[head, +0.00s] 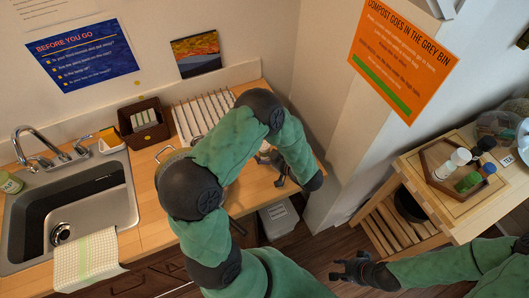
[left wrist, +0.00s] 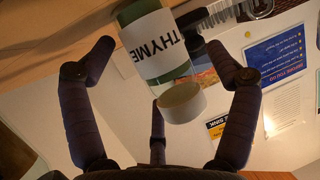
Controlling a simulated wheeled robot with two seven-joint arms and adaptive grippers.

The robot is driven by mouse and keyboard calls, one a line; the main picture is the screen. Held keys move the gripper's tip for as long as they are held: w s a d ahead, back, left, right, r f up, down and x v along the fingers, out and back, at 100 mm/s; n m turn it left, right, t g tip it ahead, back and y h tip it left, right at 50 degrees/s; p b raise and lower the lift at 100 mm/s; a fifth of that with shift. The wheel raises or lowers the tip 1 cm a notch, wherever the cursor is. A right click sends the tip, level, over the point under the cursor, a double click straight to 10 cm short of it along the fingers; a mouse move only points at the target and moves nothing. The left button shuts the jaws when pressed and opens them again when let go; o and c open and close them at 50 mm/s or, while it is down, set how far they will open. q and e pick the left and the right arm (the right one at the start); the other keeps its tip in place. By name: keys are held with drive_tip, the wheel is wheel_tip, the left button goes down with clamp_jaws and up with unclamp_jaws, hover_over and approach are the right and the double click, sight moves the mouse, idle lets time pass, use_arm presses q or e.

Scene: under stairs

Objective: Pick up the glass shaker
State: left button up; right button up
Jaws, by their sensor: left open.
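A glass shaker (left wrist: 150,45) with a white THYME label, greenish contents and a pale cap (left wrist: 182,102) shows large in the left wrist view. It appears tilted in that view and lies between the spread fingers of my left gripper (left wrist: 160,55). The fingers are open, with gaps visible on both sides of the shaker. In the head view my left gripper (head: 277,166) is low over the right end of the counter, and I cannot make out the shaker there. My right gripper (head: 343,269) is at the lower right with its fingers apart and empty, over the floor.
The wooden counter (head: 150,195) holds a sink (head: 100,205), a brown box (head: 143,122) and a white rack (head: 200,112). A grey bin (head: 279,219) stands on the floor. A shelf at right bears a tray (head: 428,158) with several small bottles.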

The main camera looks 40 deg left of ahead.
use_arm(q)
drive_tip(key=shift+c, duration=0.3)
drive_tip(key=c, duration=1.3)
drive_tip(key=shift+r, duration=0.1)
drive_tip(key=shift+r, duration=0.55)
wheel_tip(320, 180, up, 3)
drive_tip(key=shift+s+d+f+p, duration=0.1)
drive_tip(key=shift+f+p, duration=0.1)
drive_tip(key=shift+p, duration=0.25)
drive_tip(key=s+d+r+p, duration=0.2)
drive_tip(key=s+d+r, duration=0.6)
drive_tip(key=s+r, duration=0.1)
drive_tip(key=shift+s+d+p, duration=0.25)
drive_tip(key=shift+s+p, duration=0.15)
drive_tip(key=shift+s, duration=0.5)
drive_tip(key=shift+r, duration=0.1)
